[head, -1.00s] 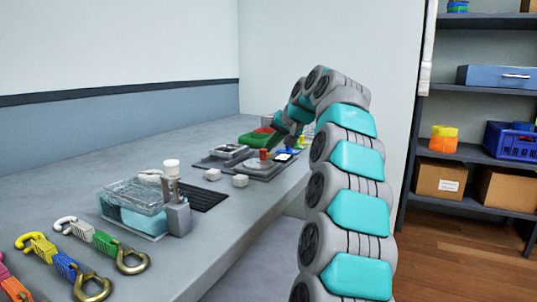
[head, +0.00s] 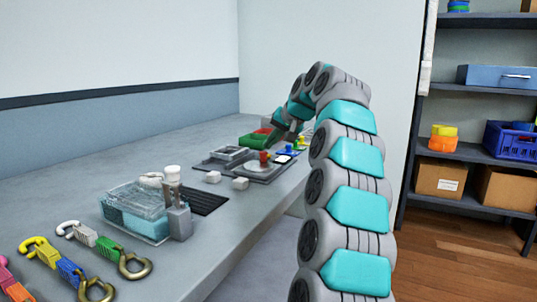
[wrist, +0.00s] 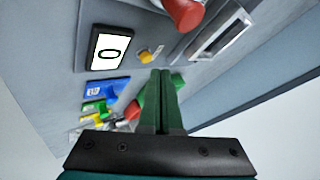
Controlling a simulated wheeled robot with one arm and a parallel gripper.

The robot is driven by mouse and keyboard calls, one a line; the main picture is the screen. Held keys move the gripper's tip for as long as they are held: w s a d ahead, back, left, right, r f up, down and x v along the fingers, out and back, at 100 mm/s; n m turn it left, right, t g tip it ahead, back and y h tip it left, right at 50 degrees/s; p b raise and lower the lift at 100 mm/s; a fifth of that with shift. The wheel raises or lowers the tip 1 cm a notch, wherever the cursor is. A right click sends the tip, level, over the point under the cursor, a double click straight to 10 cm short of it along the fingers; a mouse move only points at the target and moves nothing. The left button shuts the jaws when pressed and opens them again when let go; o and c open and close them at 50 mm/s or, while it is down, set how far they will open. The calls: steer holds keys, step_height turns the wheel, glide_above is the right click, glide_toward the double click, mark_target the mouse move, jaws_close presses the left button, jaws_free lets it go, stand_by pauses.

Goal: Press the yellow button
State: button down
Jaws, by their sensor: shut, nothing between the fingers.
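The yellow button (wrist: 146,57) is a small round knob on a grey panel in the wrist view, beside a white display (wrist: 108,47) reading 0. My gripper (wrist: 161,73) has green fingers closed together, with nothing between them. Its tips appear just below and right of the button in the wrist view; I cannot tell whether they touch it. In the head view my gripper (head: 273,141) is low over the far end of the bench, and the button cannot be made out there.
A red knob (wrist: 183,12) and a grey-framed slot (wrist: 220,36) are near the button. Blue, green and yellow pieces (wrist: 105,90) lie to the left. On the bench are white blocks (head: 240,183), a clear box (head: 137,210) and hooked straps (head: 112,250). A shelf (head: 470,90) stands right.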

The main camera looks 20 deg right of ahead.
step_height(320, 180, up, 3)
steer(key=shift+f+p, duration=0.1)
steer(key=shift+p, duration=1.15)
step_height(320, 180, up, 2)
steer(key=shift+r+p, duration=0.1)
steer(key=shift+p, duration=0.2)
